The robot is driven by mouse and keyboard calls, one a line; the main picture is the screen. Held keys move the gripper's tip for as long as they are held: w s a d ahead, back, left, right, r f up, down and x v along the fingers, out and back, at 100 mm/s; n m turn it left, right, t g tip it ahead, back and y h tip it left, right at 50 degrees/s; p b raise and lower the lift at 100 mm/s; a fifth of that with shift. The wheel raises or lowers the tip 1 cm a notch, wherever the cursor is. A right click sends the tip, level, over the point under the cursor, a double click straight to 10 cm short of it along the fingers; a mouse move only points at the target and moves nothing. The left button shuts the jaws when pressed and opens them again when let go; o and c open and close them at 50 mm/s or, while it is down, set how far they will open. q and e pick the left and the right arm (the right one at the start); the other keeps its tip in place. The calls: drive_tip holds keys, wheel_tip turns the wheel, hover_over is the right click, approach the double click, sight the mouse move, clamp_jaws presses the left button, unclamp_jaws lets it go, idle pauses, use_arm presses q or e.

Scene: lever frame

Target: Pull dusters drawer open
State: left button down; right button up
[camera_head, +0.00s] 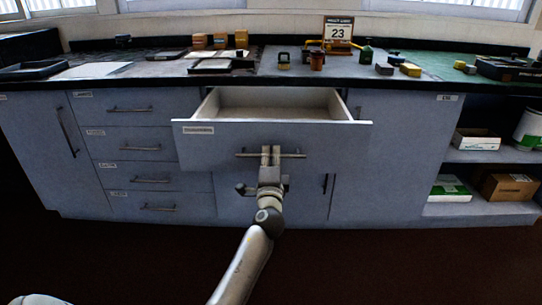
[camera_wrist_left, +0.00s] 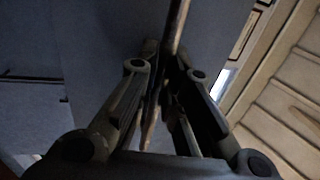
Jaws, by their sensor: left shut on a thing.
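The labelled drawer (camera_head: 320,133) in the middle of the grey-blue cabinet is pulled out, and its empty-looking inside shows above the front. Its label is too small to read surely. My left gripper (camera_head: 270,153) is shut on the drawer's bar handle (camera_head: 294,155) near the middle of the bar. My right gripper is not in view.
Several closed drawers (camera_head: 140,148) stand at the left, beside a tall door (camera_head: 47,150). Open shelves (camera_head: 480,208) with boxes are at the right. The counter (camera_head: 290,68) above holds small blocks, trays and a calendar (camera_head: 338,32). The floor (camera_head: 350,265) in front is clear.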

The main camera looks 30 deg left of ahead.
use_arm(q)
drive_tip(key=c, duration=1.5)
unclamp_jaws()
drive_tip(key=shift+s+d, duration=0.1)
drive_tip(key=v, duration=1.2)
